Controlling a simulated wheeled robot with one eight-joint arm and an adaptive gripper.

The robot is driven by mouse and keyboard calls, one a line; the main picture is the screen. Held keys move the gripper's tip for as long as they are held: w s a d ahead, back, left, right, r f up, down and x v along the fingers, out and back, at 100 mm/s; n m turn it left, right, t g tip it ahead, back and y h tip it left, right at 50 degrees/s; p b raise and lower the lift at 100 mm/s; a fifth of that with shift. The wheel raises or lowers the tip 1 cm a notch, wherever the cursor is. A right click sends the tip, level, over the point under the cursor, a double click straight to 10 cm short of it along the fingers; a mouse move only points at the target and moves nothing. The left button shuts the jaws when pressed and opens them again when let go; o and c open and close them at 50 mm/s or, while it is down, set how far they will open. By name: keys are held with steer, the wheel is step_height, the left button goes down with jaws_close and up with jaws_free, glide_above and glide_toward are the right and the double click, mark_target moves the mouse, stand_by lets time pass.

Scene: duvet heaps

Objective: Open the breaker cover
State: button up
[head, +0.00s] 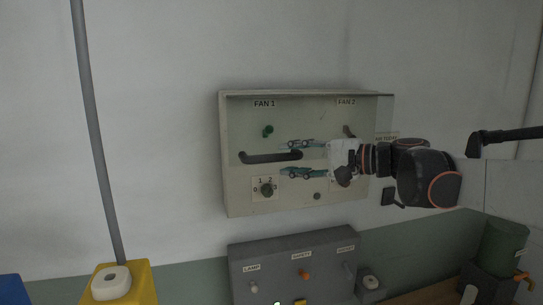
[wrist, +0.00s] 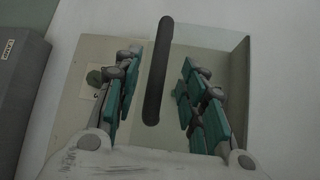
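The breaker cover (head: 240,135) is a clear pane over the upper part of a beige wall box labelled FAN 1 and FAN 2. It appears shut. Its dark bar handle (head: 258,158) runs level in the head view and stands upright in the picture in the wrist view (wrist: 157,75). My gripper (head: 286,158) comes from the right, its teal fingers spread above and below the handle's right end. In the wrist view my gripper (wrist: 158,82) is open, with the handle between the fingers and gaps on both sides. The white gripper body hides part of the box's right side.
A green knob (head: 268,131) shows behind the pane, and a dial (head: 266,189) sits below it. A grey control box (head: 290,262) with switches is underneath. A yellow block (head: 140,280) and grey pole (head: 97,150) stand left. A green container (head: 502,245) is at lower right.

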mark_target(277, 158)
steer(key=p+x, duration=0.1)
steer(key=x, duration=0.5)
steer(key=shift+a, duration=0.1)
jaws_close()
